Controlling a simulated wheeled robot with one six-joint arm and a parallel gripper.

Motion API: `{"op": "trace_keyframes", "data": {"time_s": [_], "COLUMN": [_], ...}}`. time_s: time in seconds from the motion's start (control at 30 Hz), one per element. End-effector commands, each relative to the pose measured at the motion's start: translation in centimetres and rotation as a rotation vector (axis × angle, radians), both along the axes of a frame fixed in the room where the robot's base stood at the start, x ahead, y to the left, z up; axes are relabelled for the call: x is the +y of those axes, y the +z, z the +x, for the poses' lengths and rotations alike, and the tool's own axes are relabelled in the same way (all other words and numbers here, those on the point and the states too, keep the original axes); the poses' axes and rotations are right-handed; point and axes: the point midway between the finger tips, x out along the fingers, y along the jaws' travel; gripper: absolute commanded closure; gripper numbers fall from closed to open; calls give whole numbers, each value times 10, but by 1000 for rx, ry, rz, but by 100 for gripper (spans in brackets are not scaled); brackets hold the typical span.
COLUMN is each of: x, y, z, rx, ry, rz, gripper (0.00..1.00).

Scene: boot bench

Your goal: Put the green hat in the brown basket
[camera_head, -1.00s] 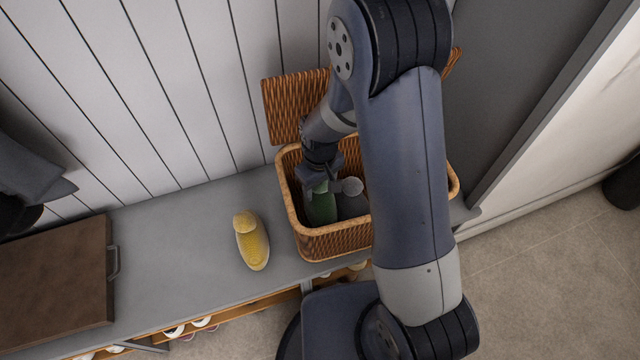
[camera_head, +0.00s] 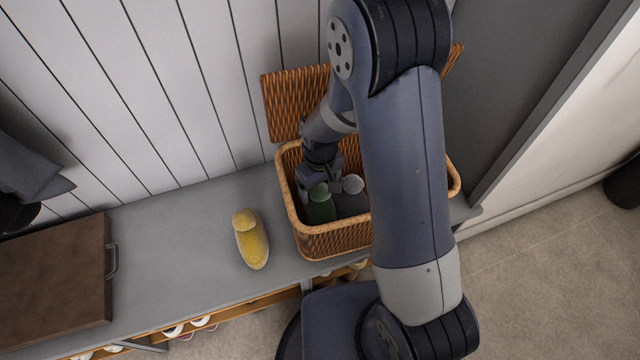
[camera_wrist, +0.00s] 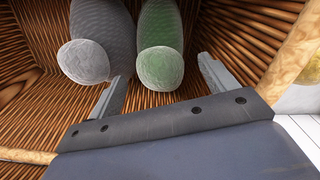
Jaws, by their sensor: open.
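The brown basket (camera_head: 335,243) stands on the grey bench with its lid (camera_head: 296,103) up against the wall. The green hat (camera_head: 320,207) lies inside the basket, beside a grey hat (camera_head: 350,203). My gripper (camera_head: 322,186) is inside the basket's opening, over the green hat. In the wrist view my gripper (camera_wrist: 165,88) is open, its fingers apart on either side of the green hat's rounded end (camera_wrist: 160,68). The grey hat (camera_wrist: 88,60) lies to the left of it. I cannot tell whether a finger touches either hat. My arm hides the basket's right part.
A yellow hat (camera_head: 251,240) lies on the bench (camera_head: 180,240) left of the basket. A brown box with a handle (camera_head: 55,285) is at the far left. Dark clothing (camera_head: 25,165) hangs by the wall. The bench between box and yellow hat is clear.

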Motion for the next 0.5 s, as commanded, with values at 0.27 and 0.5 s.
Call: {"op": "trace_keyframes", "data": {"time_s": [0.27, 0.5], "x": [0, 0], "y": [27, 82], "z": [1, 1], "rx": [-4, -6], "ry": [0, 0], "rz": [1, 2], "gripper": [20, 20]}}
